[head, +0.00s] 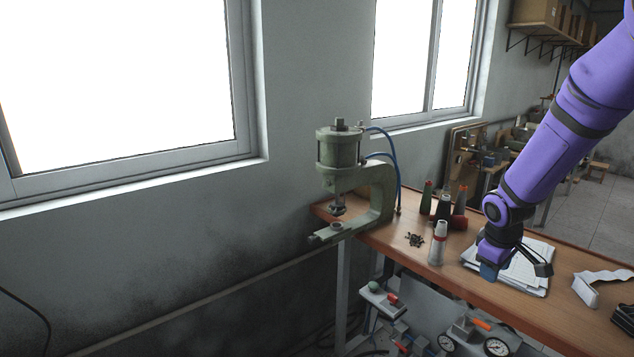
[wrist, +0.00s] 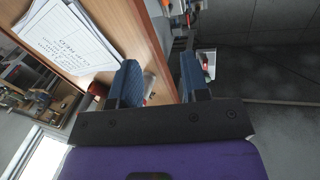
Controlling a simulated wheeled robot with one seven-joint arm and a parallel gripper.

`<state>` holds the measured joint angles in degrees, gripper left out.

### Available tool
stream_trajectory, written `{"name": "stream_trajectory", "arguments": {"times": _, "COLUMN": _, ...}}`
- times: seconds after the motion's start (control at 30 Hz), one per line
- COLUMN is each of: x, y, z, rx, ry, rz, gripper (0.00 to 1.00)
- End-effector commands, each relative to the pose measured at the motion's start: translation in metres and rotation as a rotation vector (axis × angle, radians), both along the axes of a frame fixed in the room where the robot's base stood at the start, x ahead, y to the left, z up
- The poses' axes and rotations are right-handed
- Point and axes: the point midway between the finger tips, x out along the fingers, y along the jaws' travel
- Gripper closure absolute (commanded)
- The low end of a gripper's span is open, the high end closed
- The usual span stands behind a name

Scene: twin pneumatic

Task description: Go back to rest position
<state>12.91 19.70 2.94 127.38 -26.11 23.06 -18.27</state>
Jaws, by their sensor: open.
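My gripper (head: 514,268) is at the end of my purple arm, over the papers on the workbench at the right in the head view. In the wrist view my gripper (wrist: 160,84) shows two blue finger pads spread apart with nothing held between them. A white bottle with a red band (head: 438,243) stands on the bench to the left of my gripper. A stack of papers (head: 540,276) lies under and behind the gripper, and also shows at the upper left of the wrist view (wrist: 68,38).
A green pneumatic press (head: 380,195) stands at the bench's left end. Dark bottles (head: 443,207) and small dark parts (head: 415,240) lie near it. Gauges (head: 496,346) sit below the bench.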

Motion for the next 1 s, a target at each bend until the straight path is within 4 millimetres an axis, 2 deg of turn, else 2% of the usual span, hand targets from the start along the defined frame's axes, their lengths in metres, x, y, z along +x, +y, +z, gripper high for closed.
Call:
{"name": "stream_trajectory", "arguments": {"times": 0.03, "x": -0.006, "y": 0.005, "z": 0.020, "rx": -0.002, "ry": -0.021, "rz": -0.021, "gripper": 0.58}}
{"name": "stream_trajectory", "arguments": {"times": 0.2, "x": -0.031, "y": 0.020, "z": 0.073, "rx": 0.009, "ry": -0.073, "rz": -0.102, "gripper": 0.58}}
{"name": "stream_trajectory", "arguments": {"times": 0.5, "x": -0.090, "y": 0.049, "z": 0.149, "rx": 0.060, "ry": -0.163, "rz": -0.234, "gripper": 0.58}}
{"name": "stream_trajectory", "arguments": {"times": 0.7, "x": -0.137, "y": 0.069, "z": 0.187, "rx": 0.117, "ry": -0.219, "rz": -0.312, "gripper": 0.58}}
{"name": "stream_trajectory", "arguments": {"times": 1.0, "x": -0.213, "y": 0.096, "z": 0.224, "rx": 0.231, "ry": -0.289, "rz": -0.410, "gripper": 0.58}}
